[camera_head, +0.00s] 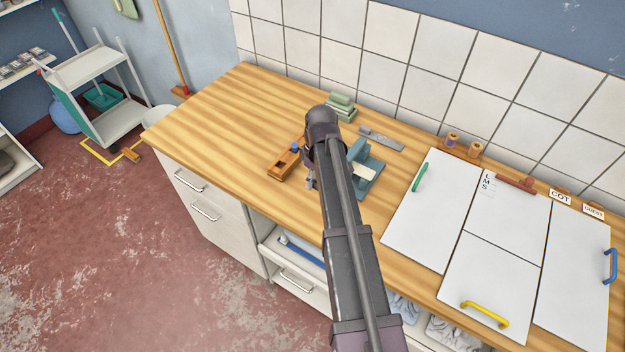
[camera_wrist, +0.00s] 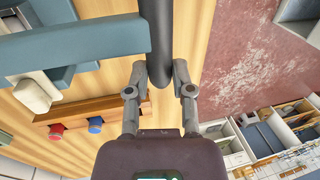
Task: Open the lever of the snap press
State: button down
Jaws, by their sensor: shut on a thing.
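The snap press is a teal-blue machine (camera_head: 367,182) on the wooden worktop, partly hidden behind my arm in the head view. In the wrist view its blue body (camera_wrist: 60,48) fills the upper left. Its lever is a dark rounded bar (camera_wrist: 158,35) coming down from the top edge, with its end between my fingers. My gripper (camera_wrist: 160,75) is shut on the lever, one finger on each side. In the head view my arm hides most of the gripper and the lever.
A small wooden block (camera_head: 284,166) lies left of the press; its red (camera_wrist: 57,131) and blue (camera_wrist: 95,125) knobs show in the wrist view. Green stacked pieces (camera_head: 341,106) and a grey strip (camera_head: 381,138) lie behind. White boards (camera_head: 430,215) cover the right; the left worktop is clear.

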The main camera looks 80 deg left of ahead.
jog(key=shift+a+r+p, duration=0.1)
jog(key=shift+r+p, duration=0.65)
jog(key=shift+r, duration=0.2)
jog(key=w+a+r+p, duration=0.3)
jog(key=r+p, duration=0.4)
jog(key=w+a+r+p, duration=0.2)
jog(key=a+r+p, duration=0.2)
jog(key=r+p, duration=0.35)
jog(key=w+a+r+p, duration=0.3)
jog(key=w+a, duration=0.8)
jog(key=a, duration=0.2)
jog(key=shift+w+a+r, duration=0.3)
jog(key=shift+a, duration=0.1)
jog(key=shift+p, duration=0.3)
jog(key=shift+c, duration=2.4)
grip_release()
